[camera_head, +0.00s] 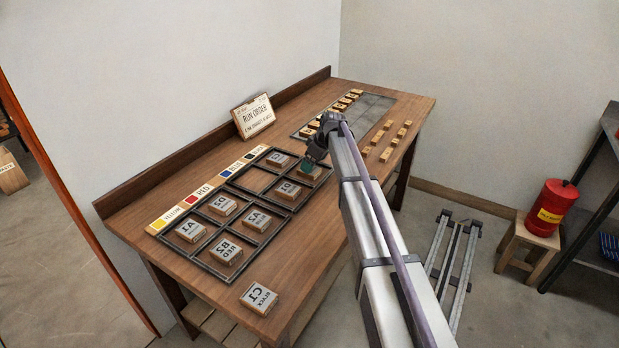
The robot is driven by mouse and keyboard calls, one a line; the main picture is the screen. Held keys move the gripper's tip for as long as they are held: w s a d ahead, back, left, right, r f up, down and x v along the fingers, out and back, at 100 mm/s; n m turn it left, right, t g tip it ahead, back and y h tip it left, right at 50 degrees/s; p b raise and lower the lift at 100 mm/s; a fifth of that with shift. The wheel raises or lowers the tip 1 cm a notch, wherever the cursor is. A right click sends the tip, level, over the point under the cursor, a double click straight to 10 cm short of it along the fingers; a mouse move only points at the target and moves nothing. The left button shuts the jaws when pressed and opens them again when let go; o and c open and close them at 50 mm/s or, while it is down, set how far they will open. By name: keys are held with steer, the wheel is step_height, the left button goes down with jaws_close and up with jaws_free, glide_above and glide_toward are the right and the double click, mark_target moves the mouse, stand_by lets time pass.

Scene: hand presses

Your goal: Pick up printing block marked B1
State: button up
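My gripper (316,155) is over the far right end of the black sorting frame (208,265) on the wooden bench. It is low over a block (311,173) in the frame's far right cell and partly covers it, so its mark cannot be read. Whether the fingers touch that block, and how far apart they are, cannot be told. Another block (288,190) sits in the neighbouring cell, with a mark too small to read surely. A further block (277,160) lies in the far row. I cannot make out B1 for certain on any block.
Blocks A1 (190,231), A2 (257,221) and B2 RED (225,251) sit in the frame. Block C1 BLACK (259,298) lies outside it near the front edge. A run order sign (254,117) stands behind. Small wooden pieces (387,141) lie beyond my arm.

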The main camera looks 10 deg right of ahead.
steer(key=b+x, duration=0.2)
steer(key=x, duration=0.2)
steer(key=shift+f, duration=0.1)
steer(key=shift+r, duration=0.25)
steer(key=c, duration=1)
steer(key=shift+c, duration=0.2)
